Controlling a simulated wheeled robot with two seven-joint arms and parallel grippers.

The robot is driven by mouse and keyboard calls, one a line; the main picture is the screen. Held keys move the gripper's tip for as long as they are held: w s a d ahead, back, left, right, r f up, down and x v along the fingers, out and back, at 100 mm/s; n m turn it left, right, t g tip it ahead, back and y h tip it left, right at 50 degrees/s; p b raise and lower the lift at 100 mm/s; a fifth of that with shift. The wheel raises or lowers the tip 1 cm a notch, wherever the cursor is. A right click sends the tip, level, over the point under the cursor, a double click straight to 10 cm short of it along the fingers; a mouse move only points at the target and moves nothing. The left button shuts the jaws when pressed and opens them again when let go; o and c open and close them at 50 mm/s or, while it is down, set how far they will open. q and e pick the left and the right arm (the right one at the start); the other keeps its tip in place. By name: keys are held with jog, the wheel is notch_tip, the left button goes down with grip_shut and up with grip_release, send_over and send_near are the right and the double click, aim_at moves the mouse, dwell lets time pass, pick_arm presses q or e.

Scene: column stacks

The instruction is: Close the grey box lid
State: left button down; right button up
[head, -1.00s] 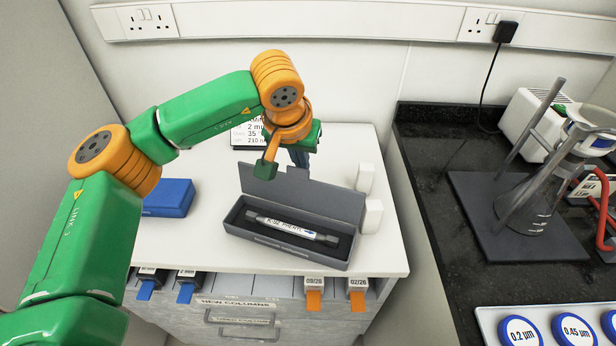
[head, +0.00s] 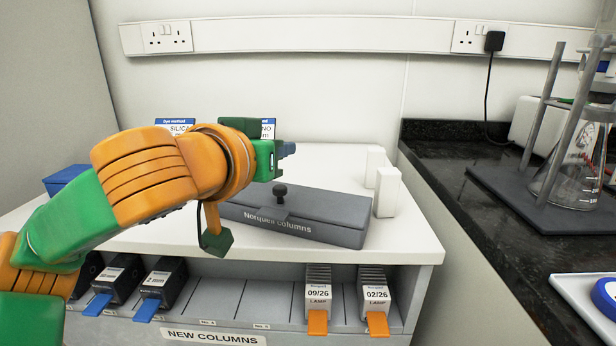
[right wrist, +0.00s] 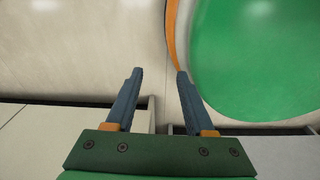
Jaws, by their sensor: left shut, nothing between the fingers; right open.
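The inside of the box is hidden. My left gripper (head: 287,149) is shut and empty, above and behind the lid's left part, apart from it in the picture. My left wrist covers the box's left end. My right gripper shows only in the right wrist view (right wrist: 158,78), open and empty.
Two white blocks (head: 386,192) stand just right of the box. A blue box (head: 65,178) is at the left, partly behind my arm. Column boxes (head: 318,288) sit in the shelf below. A dark bench (head: 470,240) with a stand and flask is at the right.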

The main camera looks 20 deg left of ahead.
aim_at(271, 215)
pick_arm(q)
jog(key=shift+s+f+t+b, duration=0.2)
jog(key=shift+f+t+b, duration=0.05)
jog(key=shift+f+b, duration=0.3)
jog(key=shift+s+f+t+b, duration=0.15)
jog(key=shift+f+t+b, duration=0.1)
jog(key=shift+f+b, duration=0.25)
jog(key=shift+s+f+t+b, duration=0.15)
jog(key=shift+s+t+b, duration=0.2)
jog(key=shift+b, duration=0.4)
pick_arm(e)
jog(key=w+d+f+t, duration=0.1)
jog(key=w+d+f, duration=0.2)
jog(key=w+f, duration=0.2)
pick_arm(q)
jog(key=s+f+t+b, duration=0.1)
jog(key=b, duration=0.2)
jog(key=shift+s+b, duration=0.3)
jog(key=shift+s, duration=0.05)
jog(key=shift+s+f+b, duration=0.2)
jog(key=shift+f+b, duration=0.15)
jog(key=shift+s+f+b, duration=0.25)
jog(key=shift+f+b, duration=0.1)
jog(key=shift+f, duration=0.1)
pick_arm(e)
jog(key=w+a+r, duration=0.2)
jog(key=w+a, duration=0.3)
jog(key=shift+w+a+r, duration=0.15)
jog(key=shift+a+r, duration=0.05)
jog(key=shift+r, duration=0.1)
